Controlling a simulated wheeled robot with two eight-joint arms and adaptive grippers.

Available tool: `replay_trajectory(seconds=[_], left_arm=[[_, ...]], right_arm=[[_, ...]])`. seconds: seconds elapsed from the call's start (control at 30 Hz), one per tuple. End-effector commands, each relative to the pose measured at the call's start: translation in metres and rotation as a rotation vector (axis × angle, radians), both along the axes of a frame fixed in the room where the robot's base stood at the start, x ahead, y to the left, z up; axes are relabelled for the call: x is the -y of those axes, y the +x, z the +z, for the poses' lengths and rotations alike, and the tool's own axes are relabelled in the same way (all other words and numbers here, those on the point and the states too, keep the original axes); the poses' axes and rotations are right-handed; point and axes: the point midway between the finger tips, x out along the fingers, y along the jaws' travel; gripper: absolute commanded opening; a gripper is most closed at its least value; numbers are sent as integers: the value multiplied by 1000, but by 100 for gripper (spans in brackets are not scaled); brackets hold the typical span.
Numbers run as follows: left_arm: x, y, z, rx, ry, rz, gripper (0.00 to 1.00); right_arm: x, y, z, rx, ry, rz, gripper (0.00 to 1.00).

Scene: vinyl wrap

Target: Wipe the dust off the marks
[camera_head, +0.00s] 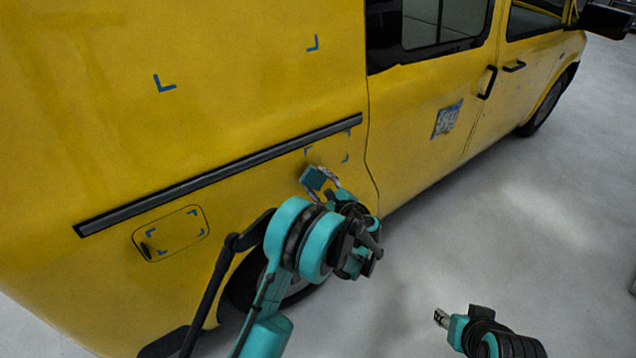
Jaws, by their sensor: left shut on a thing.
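A yellow van (250,90) fills the left and middle of the head view. Faint bluish corner marks (346,157) sit on its side panel, near the right end of the black trim strip. My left gripper (322,180) is shut on a small blue-teal block (312,178), just below these marks. The block is at or very close to the panel; I cannot tell whether it touches. Clearer blue corner marks (163,84) show higher on the panel, and more (192,212) on the fuel flap. My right gripper (441,318) is low at the right, away from the van; its jaws are too small to judge.
The black trim strip (220,172) runs across the panel above the fuel flap (170,233). A small blue-white picture (447,120) is on the door, below the windows. A door handle (487,82) sticks out. The grey floor (500,230) at the right is clear.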

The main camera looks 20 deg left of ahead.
Motion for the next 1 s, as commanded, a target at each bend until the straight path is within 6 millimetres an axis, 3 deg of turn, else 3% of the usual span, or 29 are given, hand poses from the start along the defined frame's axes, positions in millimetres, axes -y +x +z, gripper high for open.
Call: replay_trajectory(seconds=[1.0], left_arm=[[-15,11,0,0,0,0,28]], right_arm=[[0,0,0,0,0,0,40]])
